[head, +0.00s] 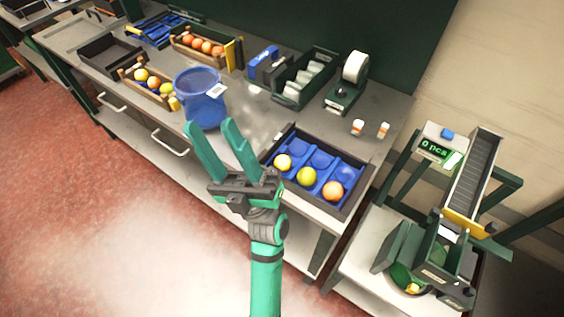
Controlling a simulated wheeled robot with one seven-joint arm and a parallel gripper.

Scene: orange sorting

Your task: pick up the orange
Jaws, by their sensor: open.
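An orange (333,191) sits in the right front part of a dark tray with a blue divided insert (325,158). A yellow-green fruit (307,176) and a pale yellow fruit (283,162) lie to its left in the same front row. My gripper (210,127) is open, with its two teal fingers spread and nothing between them. It appears in front of the bench, left of the tray, and is apart from the orange. More orange fruits (205,46) fill a wooden crate at the back.
A blue bucket (201,98) stands on the bench beyond my fingertips. A crate of mixed fruit (150,82) is left of it. A green bin (300,78) and a tape dispenser (349,80) stand behind the tray. A conveyor machine (472,180) is at the right.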

